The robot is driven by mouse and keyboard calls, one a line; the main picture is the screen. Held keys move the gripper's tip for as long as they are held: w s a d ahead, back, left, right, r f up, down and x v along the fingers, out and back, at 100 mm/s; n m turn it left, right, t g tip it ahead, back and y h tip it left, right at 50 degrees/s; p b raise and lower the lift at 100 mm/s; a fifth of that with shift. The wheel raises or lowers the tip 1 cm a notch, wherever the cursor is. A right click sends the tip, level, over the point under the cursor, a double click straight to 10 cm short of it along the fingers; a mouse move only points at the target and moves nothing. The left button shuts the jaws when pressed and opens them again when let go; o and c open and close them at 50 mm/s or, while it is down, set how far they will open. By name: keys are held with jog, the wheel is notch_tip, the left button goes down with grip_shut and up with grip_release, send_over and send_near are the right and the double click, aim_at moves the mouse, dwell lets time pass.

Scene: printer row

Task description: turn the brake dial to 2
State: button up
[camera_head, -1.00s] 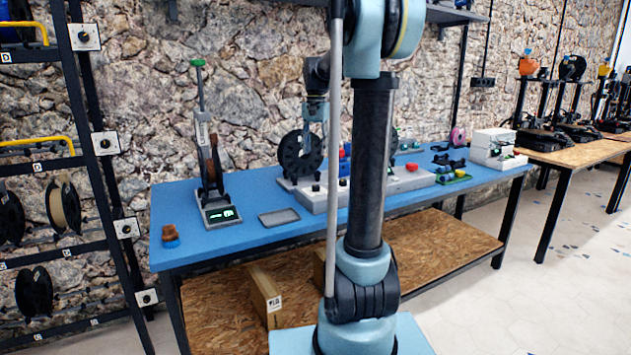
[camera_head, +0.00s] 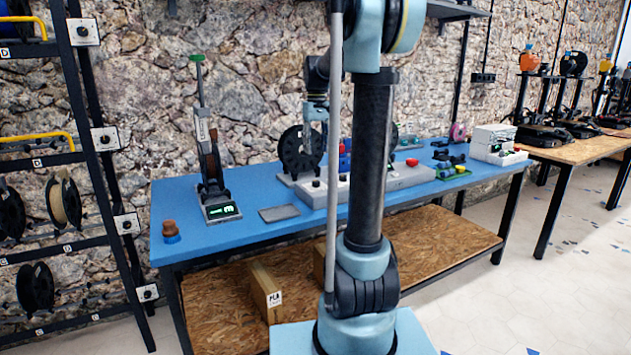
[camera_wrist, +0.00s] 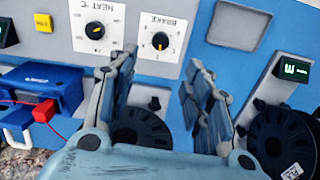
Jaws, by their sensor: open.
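The brake dial (camera_wrist: 160,41) is a black knob on a white plate marked BRAKE, on the grey control box (camera_wrist: 60,44). A yellow mark shows on the knob; I cannot read the number it points at. My gripper (camera_wrist: 162,65) is open and empty, its two grey fingers apart. In the picture the dial lies just above the gap between the fingertips, and no contact shows.
A HEAT dial (camera_wrist: 95,30) sits beside the brake dial. A blue box (camera_wrist: 40,85) with a red block (camera_wrist: 45,110) is at left in the wrist view. A spool stand with a lit display (camera_head: 222,209) and a grey tray (camera_head: 279,212) stand on the table (camera_head: 200,240).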

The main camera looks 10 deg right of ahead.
aim_at(316, 181)
notch_tip(316, 181, down, 13)
jog(key=shift+r, duration=0.1)
dwell(0.4)
jog(key=c, duration=1.1)
